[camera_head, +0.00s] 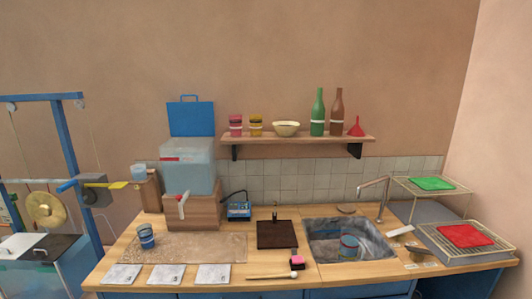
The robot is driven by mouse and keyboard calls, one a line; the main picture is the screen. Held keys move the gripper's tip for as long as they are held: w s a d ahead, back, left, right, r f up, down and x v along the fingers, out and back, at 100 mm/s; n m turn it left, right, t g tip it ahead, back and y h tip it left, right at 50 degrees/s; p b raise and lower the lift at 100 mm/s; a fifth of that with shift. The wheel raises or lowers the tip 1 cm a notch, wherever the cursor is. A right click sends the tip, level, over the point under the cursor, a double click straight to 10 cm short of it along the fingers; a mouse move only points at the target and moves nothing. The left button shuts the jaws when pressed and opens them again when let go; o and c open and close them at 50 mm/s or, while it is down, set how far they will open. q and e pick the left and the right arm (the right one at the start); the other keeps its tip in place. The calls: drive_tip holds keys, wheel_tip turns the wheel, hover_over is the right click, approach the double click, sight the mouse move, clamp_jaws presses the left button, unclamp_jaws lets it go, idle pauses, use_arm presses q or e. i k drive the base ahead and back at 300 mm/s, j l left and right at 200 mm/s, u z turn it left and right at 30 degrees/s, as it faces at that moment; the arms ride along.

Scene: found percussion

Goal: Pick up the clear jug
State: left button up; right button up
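No thing in view can be told for certain as the clear jug. A small see-through vessel with blue bands (147,236) stands on the speckled mat at the left of the counter. A similar vessel with a blue and reddish band (349,246) is in the sink (320,225). A large clear tank (187,160) stands on a wooden box (192,210) with a red-handled tap at its front. Neither of my grippers shows in the view.
White numbered cards (168,275) and a mallet (272,276) lie along the counter's front edge. A dark square board (277,234) lies left of the sink. Wire racks (466,236) stand at right. A shelf (290,139) holds bottles, jars and a bowl. A gong (46,209) hangs at far left.

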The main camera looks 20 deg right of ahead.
sight(350, 238)
drive_tip(key=z, duration=1.3)
drive_tip(key=i+l+u, duration=0.05)
